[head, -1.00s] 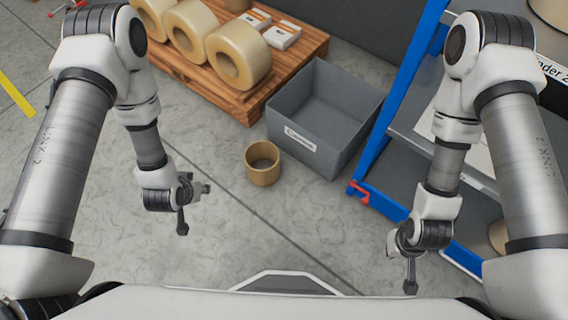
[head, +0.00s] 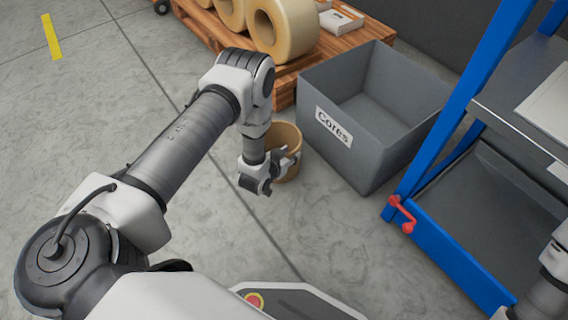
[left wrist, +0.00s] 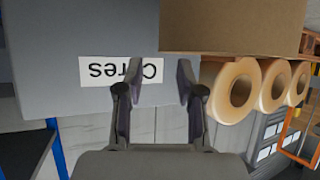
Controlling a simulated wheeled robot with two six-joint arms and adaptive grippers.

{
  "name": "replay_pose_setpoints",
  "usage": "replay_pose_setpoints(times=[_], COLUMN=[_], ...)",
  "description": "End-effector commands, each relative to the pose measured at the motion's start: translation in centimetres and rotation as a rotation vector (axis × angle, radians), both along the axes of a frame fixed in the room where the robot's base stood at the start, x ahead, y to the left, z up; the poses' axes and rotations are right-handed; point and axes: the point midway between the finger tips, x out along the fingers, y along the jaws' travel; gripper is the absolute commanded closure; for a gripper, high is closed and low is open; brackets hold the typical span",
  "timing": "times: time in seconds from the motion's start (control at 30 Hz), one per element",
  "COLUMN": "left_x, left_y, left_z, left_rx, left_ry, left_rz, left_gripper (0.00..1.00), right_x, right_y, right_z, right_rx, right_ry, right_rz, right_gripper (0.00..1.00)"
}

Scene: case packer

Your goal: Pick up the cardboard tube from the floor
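The cardboard tube (head: 286,134) is a short, wide brown ring standing upright on the floor beside the grey bin. My left gripper (head: 281,168) is right at the tube's near side in the head view and hides part of it. In the left wrist view, the two fingers of my left gripper (left wrist: 158,70) are apart with nothing between them. The brown tube (left wrist: 233,25) fills the top right there, beyond the fingertips and offset from the gap. I cannot tell whether a finger touches it. My right gripper is out of view; only part of that arm shows.
The grey bin (head: 392,153) labelled "Cores" stands right of the tube. A wooden pallet (head: 286,88) with large tan rolls (head: 283,28) is behind. A blue-framed rack (head: 446,135) with a red handle (head: 403,214) is at the right. The floor at left is clear.

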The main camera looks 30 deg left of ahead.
Motion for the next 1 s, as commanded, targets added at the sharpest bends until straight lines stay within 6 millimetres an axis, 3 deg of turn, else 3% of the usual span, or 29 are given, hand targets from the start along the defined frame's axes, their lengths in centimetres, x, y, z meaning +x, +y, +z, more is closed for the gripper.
replay_pose_setpoints(times=[0.4,0.53,0.7,0.73,0.83,1.0], left_x=[5.3,6.4,6.4,6.4,6.4,6.4], left_y=[0.1,0.1,0.1,0.1,0.1,0.1], left_z=[-3.8,-3.9,-3.7,-3.7,-3.7,-3.7], left_rx=[0.000,0.000,0.000,0.000,0.000,0.000], left_ry=[-0.003,-0.001,0.000,0.000,0.000,0.000], left_rz=[-0.001,-0.001,0.000,-0.001,-0.001,-0.001], left_gripper=[0.63,0.63,0.63,0.66,1.00,1.00], right_x=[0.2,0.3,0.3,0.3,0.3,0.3], right_y=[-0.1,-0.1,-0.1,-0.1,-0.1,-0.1], right_z=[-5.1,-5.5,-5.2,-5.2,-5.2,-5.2], right_rx=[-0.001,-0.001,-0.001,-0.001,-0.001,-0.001], right_ry=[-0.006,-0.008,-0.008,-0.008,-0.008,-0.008], right_rz=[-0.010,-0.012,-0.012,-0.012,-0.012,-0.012], right_gripper=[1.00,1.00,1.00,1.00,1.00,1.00])
